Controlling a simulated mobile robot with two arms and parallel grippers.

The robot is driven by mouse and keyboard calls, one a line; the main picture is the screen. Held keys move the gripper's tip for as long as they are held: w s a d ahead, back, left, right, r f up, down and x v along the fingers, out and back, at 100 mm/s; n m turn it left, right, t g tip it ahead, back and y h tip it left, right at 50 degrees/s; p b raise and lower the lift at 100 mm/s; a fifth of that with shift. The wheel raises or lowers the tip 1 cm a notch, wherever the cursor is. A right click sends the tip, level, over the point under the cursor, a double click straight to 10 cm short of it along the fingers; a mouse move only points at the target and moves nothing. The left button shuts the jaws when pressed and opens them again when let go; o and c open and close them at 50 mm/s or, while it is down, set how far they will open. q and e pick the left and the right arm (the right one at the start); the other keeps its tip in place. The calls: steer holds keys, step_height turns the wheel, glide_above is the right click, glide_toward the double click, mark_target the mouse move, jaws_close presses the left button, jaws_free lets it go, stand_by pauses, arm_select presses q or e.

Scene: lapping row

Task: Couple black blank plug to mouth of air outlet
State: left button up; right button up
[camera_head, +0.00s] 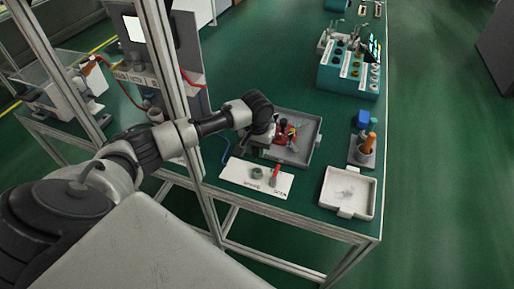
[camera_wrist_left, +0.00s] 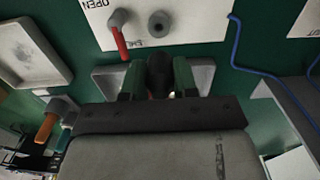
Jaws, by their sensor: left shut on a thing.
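In the left wrist view, my left gripper (camera_wrist_left: 158,82) is shut on the black blank plug (camera_wrist_left: 158,68), a dark rounded piece between its green-edged fingers. In the head view, my left gripper (camera_head: 268,132) is over the left side of a grey tray, and the plug cannot be made out there. The air outlet (camera_wrist_left: 158,22) is a grey ring with a dark mouth on a white panel (camera_wrist_left: 196,30); it also shows in the head view (camera_head: 257,172). The gripper and plug are apart from the outlet. My right gripper is not in view.
A red-handled valve (camera_head: 275,176) stands beside the outlet. The grey tray (camera_head: 316,138) holds red and other parts. A pale empty tray (camera_head: 347,192) and a holder with an orange-handled tool (camera_head: 368,145) are to the right. A blue hose (camera_wrist_left: 236,50) runs beside the panel.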

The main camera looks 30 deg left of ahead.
mark_target(257, 158)
arm_select(q)
steer(key=shift+d, duration=0.1)
steer(key=shift+r, duration=0.1)
steer(key=shift+p, duration=0.85)
steer(key=shift+f+b, duration=0.55)
steer(key=shift+f, duration=0.2)
steer(key=shift+f+b, duration=0.65)
steer(key=shift+f, duration=1.55)
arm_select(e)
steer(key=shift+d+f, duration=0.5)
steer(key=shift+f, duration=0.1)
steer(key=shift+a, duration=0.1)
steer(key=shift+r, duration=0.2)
